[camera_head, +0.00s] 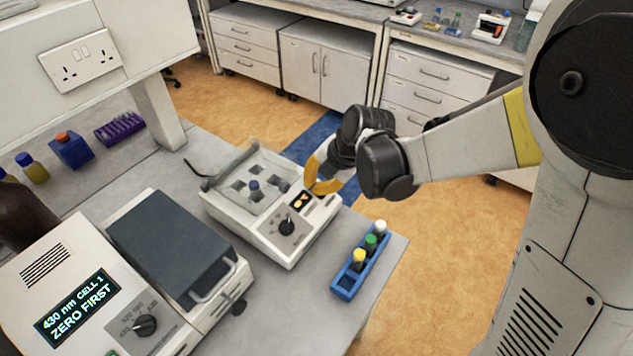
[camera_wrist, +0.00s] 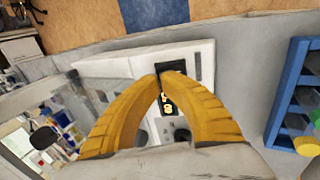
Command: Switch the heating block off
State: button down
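The heating block (camera_head: 248,222) is a white box on the grey bench, with a clear lid over its wells. Its front panel has a black knob (camera_head: 287,227) and a small display (camera_head: 299,201) with lit orange characters, too small to read. The lit display also shows in the wrist view (camera_wrist: 168,103), partly behind the fingers. My gripper (camera_head: 318,188) has yellow fingers above the panel's right end. In the wrist view the fingertips (camera_wrist: 159,77) come together with nothing visible between them. A dark part of the panel (camera_wrist: 173,66) lies just beyond the tips; contact cannot be told.
A blue rack (camera_head: 346,284) with several capped vials stands right of the block. A white instrument (camera_head: 75,262) with a lit text display and dark lid stands at left. A blue box (camera_head: 72,150) and purple rack (camera_head: 120,128) are behind. The bench edge is close on the right.

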jog(key=shift+w+a+f+b, duration=0.1)
jog(key=shift+f+b, duration=0.25)
jog(key=shift+a, duration=0.1)
jog(key=shift+s+d+r, duration=0.1)
jog(key=shift+s+d, duration=0.3)
jog(key=shift+d, duration=0.2)
jog(key=shift+r, duration=0.1)
